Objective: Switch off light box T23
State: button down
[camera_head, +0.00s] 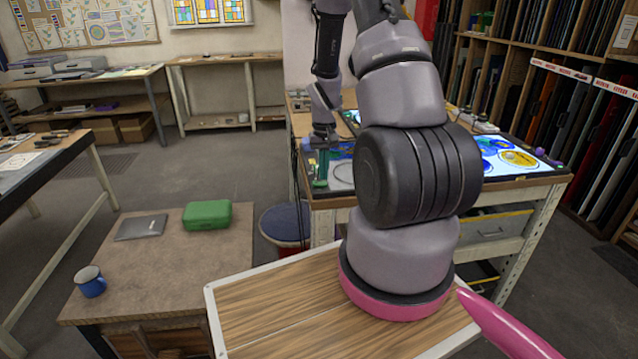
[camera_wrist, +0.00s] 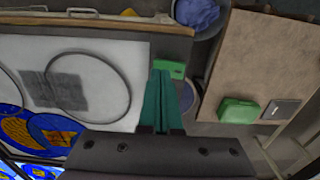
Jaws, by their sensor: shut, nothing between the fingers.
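Light boxes with blue and yellow painted glass lie on the workbench. One lit box (camera_head: 510,158) shows to the right of my arm. Another (camera_head: 342,172) lies by my gripper, partly hidden by my arm. In the wrist view a pale panel (camera_wrist: 115,60) bears a thin ring and a grey square; it looks unlit. Bright blue and yellow glass (camera_wrist: 20,128) shows at lower left. I cannot read any T23 label. My gripper (camera_head: 321,178), with green fingers (camera_wrist: 163,78), is shut and empty, pointing down at the bench's left end. A small green block (camera_wrist: 170,69) shows just past the fingertips; contact is unclear.
A blue-topped stool (camera_head: 285,224) stands beside the workbench. Racks of coloured sheets (camera_head: 575,120) stand at right.

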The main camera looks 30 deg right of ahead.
jog(key=shift+r, duration=2.95)
notch_tip(320, 180, up, 20)
jog(key=t, duration=0.3)
send_over(323, 182)
jog(key=s+a, duration=0.5)
jog(key=a, duration=0.1)
jog(key=s+a+r+m+t+y, duration=0.1)
jog(key=s+a+r+t+y, duration=0.1)
jog(key=s+a+r+t, duration=0.2)
jog(key=s+a+r, duration=0.3)
jog(key=s+r, duration=0.5)
jog(key=s, duration=0.3)
jog(key=shift+a+r, duration=0.15)
jog(key=shift+r, duration=0.05)
